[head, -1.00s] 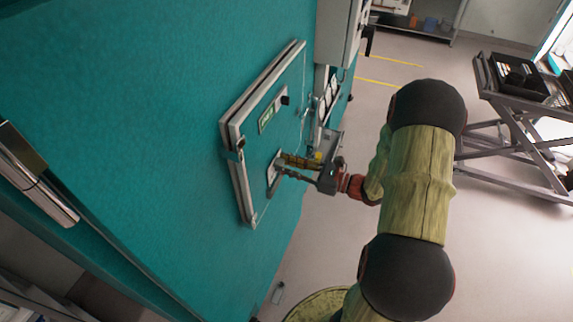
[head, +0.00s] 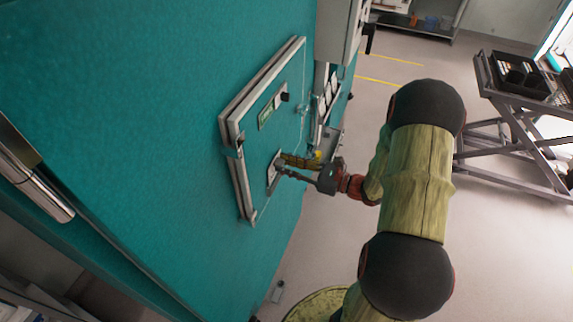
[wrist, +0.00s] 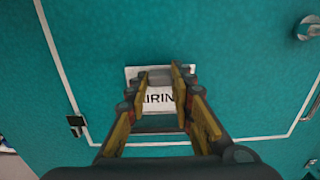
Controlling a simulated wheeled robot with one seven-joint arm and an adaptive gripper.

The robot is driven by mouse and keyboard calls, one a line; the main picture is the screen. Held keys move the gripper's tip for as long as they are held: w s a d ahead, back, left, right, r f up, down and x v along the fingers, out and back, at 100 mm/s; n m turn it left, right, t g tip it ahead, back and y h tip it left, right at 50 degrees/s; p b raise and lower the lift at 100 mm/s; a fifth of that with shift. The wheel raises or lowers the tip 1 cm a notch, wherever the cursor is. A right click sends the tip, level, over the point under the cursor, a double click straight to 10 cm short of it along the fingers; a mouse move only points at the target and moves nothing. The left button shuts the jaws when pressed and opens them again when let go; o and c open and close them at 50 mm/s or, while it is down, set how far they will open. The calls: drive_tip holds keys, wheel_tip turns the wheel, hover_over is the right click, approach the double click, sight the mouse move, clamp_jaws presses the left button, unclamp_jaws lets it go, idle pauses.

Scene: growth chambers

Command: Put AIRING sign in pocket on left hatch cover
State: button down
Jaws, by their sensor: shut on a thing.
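My gripper (head: 283,166) is at the left hatch cover (head: 268,148), a teal panel with a pale frame, low on its face. The sign lies close to the cover's face. A pale plate or pocket edge (wrist: 132,74) shows around and above the fingertips. The fingers hide the sign's sides, and I cannot tell whether the sign sits inside the pocket or in front of it.
A green-and-white label (head: 266,117) and a black knob (head: 285,97) are higher on the cover. A second hatch with pale cards (head: 331,88) is beyond it. A cart with black trays (head: 520,80) stands at the right.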

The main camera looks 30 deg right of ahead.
drive_tip(key=shift+f+b, duration=0.6)
drive_tip(key=shift+f, duration=0.35)
idle(0.7)
drive_tip(key=shift+f, duration=0.3)
drive_tip(key=shift+f+b, duration=0.35)
drive_tip(key=shift+b, duration=0.1)
idle(0.4)
drive_tip(key=c, duration=1.5)
unclamp_jaws()
drive_tip(key=shift+o, duration=0.2)
drive_tip(key=v, duration=0.7)
drive_tip(key=shift+s+d, duration=0.15)
drive_tip(key=shift+s, duration=0.1)
